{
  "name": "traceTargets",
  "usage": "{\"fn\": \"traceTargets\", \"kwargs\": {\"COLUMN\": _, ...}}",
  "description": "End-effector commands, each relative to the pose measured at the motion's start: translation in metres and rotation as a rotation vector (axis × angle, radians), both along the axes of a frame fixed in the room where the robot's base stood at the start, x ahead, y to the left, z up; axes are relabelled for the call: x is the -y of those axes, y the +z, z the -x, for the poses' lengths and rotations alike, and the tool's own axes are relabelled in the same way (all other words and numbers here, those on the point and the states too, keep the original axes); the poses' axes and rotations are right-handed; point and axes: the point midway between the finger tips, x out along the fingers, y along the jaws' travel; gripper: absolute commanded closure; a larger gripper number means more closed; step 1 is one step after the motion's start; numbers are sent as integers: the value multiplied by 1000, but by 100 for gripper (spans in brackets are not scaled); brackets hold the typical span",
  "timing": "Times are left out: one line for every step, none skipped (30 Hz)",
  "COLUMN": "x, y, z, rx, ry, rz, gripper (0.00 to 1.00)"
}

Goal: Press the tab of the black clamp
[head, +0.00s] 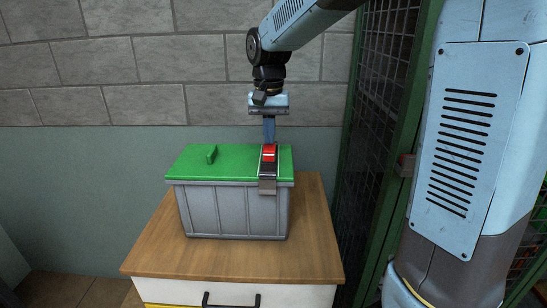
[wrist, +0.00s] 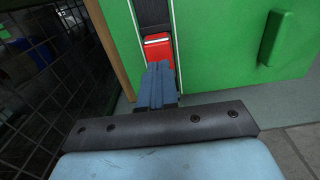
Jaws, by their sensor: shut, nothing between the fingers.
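The black clamp (head: 266,171) runs over the front right edge of the green lid (head: 228,163) on a grey box (head: 230,211). Its red tab (head: 269,153) is at the top of the clamp, and it also shows in the wrist view (wrist: 157,50). A grey metal plate hangs from the clamp's lower end on the box front. My gripper (head: 269,141) is shut and empty, pointing down just above or at the red tab. In the wrist view the closed blue fingers (wrist: 158,70) overlap the tab's near edge. I cannot tell whether they touch it.
The box stands on a wooden-topped cabinet (head: 150,258) with bare wood around it. A green handle (head: 211,154) rises from the lid left of the clamp. A green-framed mesh fence (head: 385,110) stands at the right, and a block wall is behind.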

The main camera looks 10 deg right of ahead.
Motion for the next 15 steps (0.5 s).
{"fn": "traceTargets", "kwargs": {"x": 0, "y": -1, "z": 0, "rx": -1, "ry": 0, "rz": 0, "gripper": 100}}
{"fn": "traceTargets", "kwargs": {"x": 0, "y": -1, "z": 0, "rx": -1, "ry": 0, "rz": 0, "gripper": 100}}
{"fn": "traceTargets", "kwargs": {"x": 0, "y": -2, "z": 0, "rx": -1, "ry": 0, "rz": 0, "gripper": 100}}
{"fn": "traceTargets", "kwargs": {"x": 0, "y": -3, "z": 0, "rx": -1, "ry": 0, "rz": 0, "gripper": 100}}
{"fn": "traceTargets", "kwargs": {"x": 0, "y": -3, "z": 0, "rx": -1, "ry": 0, "rz": 0, "gripper": 100}}
{"fn": "traceTargets", "kwargs": {"x": 0, "y": -4, "z": 0, "rx": 0, "ry": 0, "rz": 0, "gripper": 100}}
{"fn": "traceTargets", "kwargs": {"x": 0, "y": -4, "z": 0, "rx": 0, "ry": 0, "rz": 0, "gripper": 100}}
{"fn": "traceTargets", "kwargs": {"x": 0, "y": -5, "z": 0, "rx": 0, "ry": 0, "rz": 0, "gripper": 100}}
{"fn": "traceTargets", "kwargs": {"x": 0, "y": -5, "z": 0, "rx": 0, "ry": 0, "rz": 0, "gripper": 100}}
{"fn": "traceTargets", "kwargs": {"x": 0, "y": -6, "z": 0, "rx": 0, "ry": 0, "rz": 0, "gripper": 100}}
{"fn": "traceTargets", "kwargs": {"x": 0, "y": -6, "z": 0, "rx": 0, "ry": 0, "rz": 0, "gripper": 100}}
{"fn": "traceTargets", "kwargs": {"x": 0, "y": -7, "z": 0, "rx": 0, "ry": 0, "rz": 0, "gripper": 100}}
{"fn": "traceTargets", "kwargs": {"x": 0, "y": -8, "z": 0, "rx": 0, "ry": 0, "rz": 0, "gripper": 100}}
{"fn": "traceTargets", "kwargs": {"x": 0, "y": -8, "z": 0, "rx": 0, "ry": 0, "rz": 0, "gripper": 100}}
{"fn": "traceTargets", "kwargs": {"x": 0, "y": -9, "z": 0, "rx": 0, "ry": 0, "rz": 0, "gripper": 100}}
